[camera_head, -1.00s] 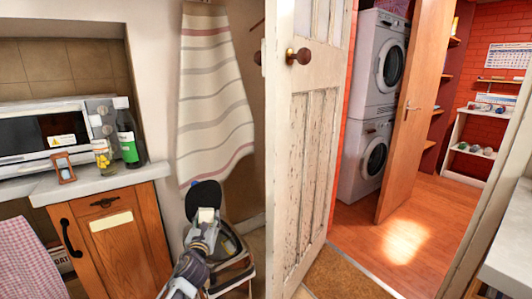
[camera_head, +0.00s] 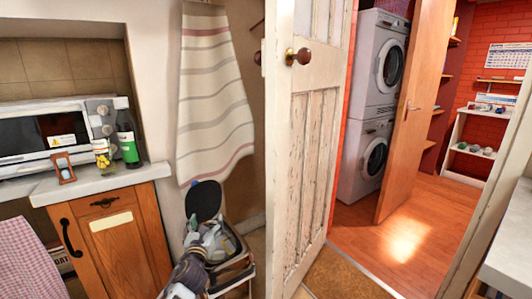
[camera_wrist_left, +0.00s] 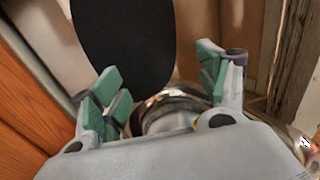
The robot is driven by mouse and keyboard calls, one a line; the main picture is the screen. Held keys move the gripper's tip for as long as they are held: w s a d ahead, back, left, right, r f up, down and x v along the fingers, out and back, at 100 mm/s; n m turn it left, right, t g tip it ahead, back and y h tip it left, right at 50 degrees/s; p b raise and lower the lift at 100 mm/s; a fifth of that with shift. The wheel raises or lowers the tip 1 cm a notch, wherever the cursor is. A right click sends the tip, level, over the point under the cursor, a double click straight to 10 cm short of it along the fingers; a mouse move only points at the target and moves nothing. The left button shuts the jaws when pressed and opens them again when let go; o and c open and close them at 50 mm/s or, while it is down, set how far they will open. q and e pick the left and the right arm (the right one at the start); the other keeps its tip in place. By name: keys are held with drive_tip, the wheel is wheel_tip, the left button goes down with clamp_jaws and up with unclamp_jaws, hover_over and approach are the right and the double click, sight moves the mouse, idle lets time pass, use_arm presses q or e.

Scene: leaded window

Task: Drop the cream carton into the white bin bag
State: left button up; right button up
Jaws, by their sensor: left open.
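My left gripper (camera_head: 208,226) is open over a bin with a raised dark lid (camera_head: 204,200). In the left wrist view its green-padded fingers stand wide apart with nothing held between them. Between and beyond them is the bin's shiny round rim (camera_wrist_left: 178,93), with pale material inside that looks like the white bin bag (camera_wrist_left: 170,122). The cream carton is not clearly visible in either current view; I cannot tell whether any of that pale material is the carton. My right gripper is not in view.
A wooden cabinet (camera_head: 120,245) with a worktop stands left of the bin. A green bottle (camera_head: 128,140) and a jar are on top. A striped towel (camera_head: 213,90) hangs behind the bin. A worn white door (camera_head: 308,170) stands close on the right.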

use_arm(q)
drive_tip(key=s, duration=1)
drive_tip(key=shift+s+d, duration=0.2)
drive_tip(key=shift+d, duration=0.05)
idle(0.7)
